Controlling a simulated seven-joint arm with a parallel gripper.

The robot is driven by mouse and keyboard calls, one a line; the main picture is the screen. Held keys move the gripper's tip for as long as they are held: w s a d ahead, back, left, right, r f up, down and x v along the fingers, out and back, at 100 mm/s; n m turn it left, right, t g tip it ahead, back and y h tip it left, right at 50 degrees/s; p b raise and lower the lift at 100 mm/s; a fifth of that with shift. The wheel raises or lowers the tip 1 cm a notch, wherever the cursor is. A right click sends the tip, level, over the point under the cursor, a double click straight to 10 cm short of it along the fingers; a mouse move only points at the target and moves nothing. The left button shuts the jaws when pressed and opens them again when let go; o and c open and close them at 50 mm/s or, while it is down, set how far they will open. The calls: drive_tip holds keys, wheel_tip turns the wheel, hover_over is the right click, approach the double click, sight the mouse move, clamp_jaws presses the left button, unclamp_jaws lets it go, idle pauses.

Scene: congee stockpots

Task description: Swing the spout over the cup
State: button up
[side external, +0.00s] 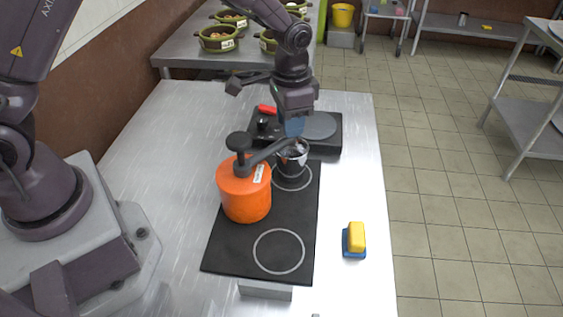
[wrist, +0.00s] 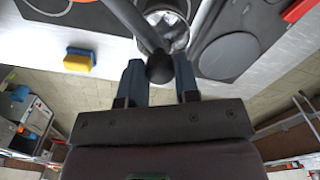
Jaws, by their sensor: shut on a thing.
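The orange pot (side external: 244,190) stands on the black hob, with a dark knob on top and a dark grey spout (side external: 262,154) reaching right from it. My gripper (side external: 293,130) is at the spout's outer end. In the wrist view my gripper (wrist: 160,78) has its blue fingers on either side of the spout's dark round end (wrist: 160,68), shut on it. The shiny metal cup (side external: 292,160) stands on the far ring of the hob, close below the gripper. In the wrist view the cup (wrist: 178,42) is partly hidden behind the spout; exact alignment is unclear.
The black hob (side external: 263,228) has a free near ring. A yellow sponge on a blue base (side external: 355,240) lies to the right. A dark appliance with a round plate (side external: 320,126) is behind the cup. Green pots (side external: 218,40) stand on the back counter.

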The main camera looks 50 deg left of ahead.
drive_tip(key=o, duration=0.5)
drive_tip(key=shift+r, duration=3.5)
drive_tip(key=s+a+r+n+t, duration=0.1)
drive_tip(key=s+r+t, duration=0.1)
drive_tip(key=s+r, duration=0.2)
drive_tip(key=s+a+r+n+t, duration=0.1)
drive_tip(key=s+r, duration=0.4)
drive_tip(key=s, duration=0.6)
drive_tip(key=s+a+r+n+t, duration=0.2)
drive_tip(key=s+a+r, duration=0.1)
drive_tip(key=s+r, duration=0.2)
drive_tip(key=shift+s+t, duration=0.3)
drive_tip(key=shift+s, duration=0.85)
